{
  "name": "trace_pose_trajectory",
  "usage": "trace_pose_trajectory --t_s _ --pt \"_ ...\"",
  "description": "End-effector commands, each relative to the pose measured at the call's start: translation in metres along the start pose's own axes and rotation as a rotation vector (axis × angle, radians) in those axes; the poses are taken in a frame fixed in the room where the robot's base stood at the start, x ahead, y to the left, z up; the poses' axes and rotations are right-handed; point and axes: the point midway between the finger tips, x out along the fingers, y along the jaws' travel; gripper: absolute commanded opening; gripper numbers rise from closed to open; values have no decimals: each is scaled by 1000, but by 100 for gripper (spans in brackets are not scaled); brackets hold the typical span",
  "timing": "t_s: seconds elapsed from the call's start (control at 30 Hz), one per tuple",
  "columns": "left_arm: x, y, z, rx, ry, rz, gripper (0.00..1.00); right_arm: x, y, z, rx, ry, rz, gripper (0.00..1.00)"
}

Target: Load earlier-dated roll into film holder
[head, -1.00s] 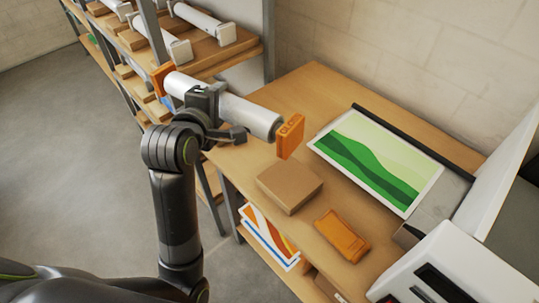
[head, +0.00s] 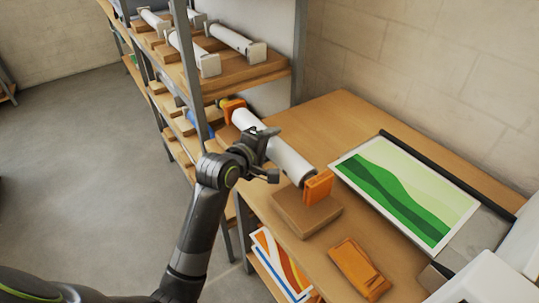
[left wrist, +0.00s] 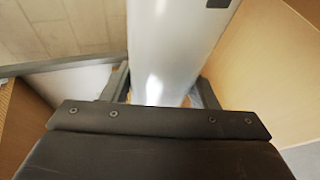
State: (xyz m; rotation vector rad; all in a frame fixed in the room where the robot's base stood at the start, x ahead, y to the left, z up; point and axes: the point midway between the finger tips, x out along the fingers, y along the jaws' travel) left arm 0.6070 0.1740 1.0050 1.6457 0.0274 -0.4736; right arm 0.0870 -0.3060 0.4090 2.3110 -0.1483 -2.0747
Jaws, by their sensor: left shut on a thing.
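My left gripper (head: 257,150) is shut around the middle of a white film roll (head: 289,161) with orange end pieces (head: 318,188). In the left wrist view the white roll (left wrist: 175,45) lies between the two fingers (left wrist: 160,90). No date can be read on it. Other white rolls (head: 236,41) with pale end blocks lie on the shelf at the upper left. The white laminator (head: 490,280) is partly in view at the lower right; its film holder cannot be made out.
A shelf rack (head: 190,70) with a metal post stands left of the table. Colourful sheets (head: 278,262) sit below the tabletop.

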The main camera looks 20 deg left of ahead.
Motion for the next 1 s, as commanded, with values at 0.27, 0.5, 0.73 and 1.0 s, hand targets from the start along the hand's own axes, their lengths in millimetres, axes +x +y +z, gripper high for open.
trace_pose_trajectory --t_s 0.27,0.5,0.73,1.0 --pt "9 -29 2 -2 0 4 0 2 2 1 -1 -1 2 0" --pt "10 -29 2 0 1 6 0 2 2 2 -1 -2 2 0" --pt "11 -34 2 -1 0 -1 64 2 1 2 0 -3 2 0" --pt "11 -34 2 -1 0 -1 75 2 0 2 1 -3 0 0"
